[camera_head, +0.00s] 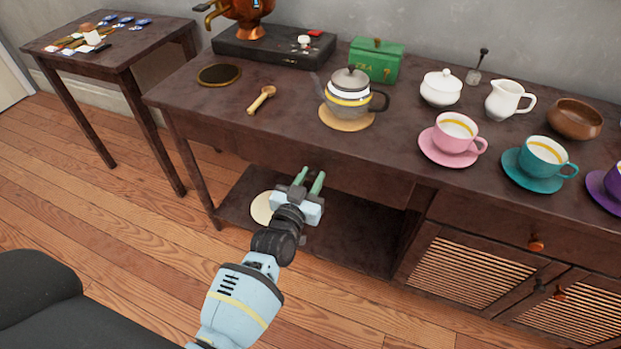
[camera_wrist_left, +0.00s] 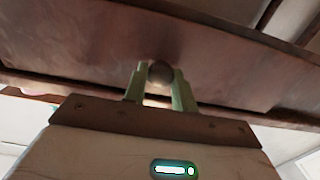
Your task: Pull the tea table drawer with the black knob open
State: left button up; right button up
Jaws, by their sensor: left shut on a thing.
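The tea table's drawer front (camera_head: 365,181) is a dark wooden panel under the tabletop, above the open lower shelf, and it looks flush in the head view. In the left wrist view the drawer front (camera_wrist_left: 85,62) spans the upper picture. Its round dark knob (camera_wrist_left: 160,72) sits between the green fingers of my left gripper (camera_wrist_left: 159,78), which is shut on it. In the head view my left gripper (camera_head: 311,174) is at the drawer front, and the knob is hidden there. My right gripper is not in view.
A grey teapot (camera_head: 348,92) stands on a round mat near the front edge above. Pink (camera_head: 456,135) and teal (camera_head: 542,157) cups stand to the right. An orange-knobbed drawer (camera_head: 490,228) is at lower right. Floor before the drawer is clear except for my arm.

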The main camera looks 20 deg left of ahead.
pick_arm(q)
grip_shut()
jog(key=shift+s+r+p, duration=0.1)
jog(key=shift+s+p, duration=0.4)
jog(key=shift+s, duration=0.15)
jog(key=s+p, duration=0.9)
jog(key=s, duration=1.2)
jog(key=shift+s+a, duration=0.4)
jog(key=o, duration=1)
grip_release()
jog(key=shift+o, duration=0.2)
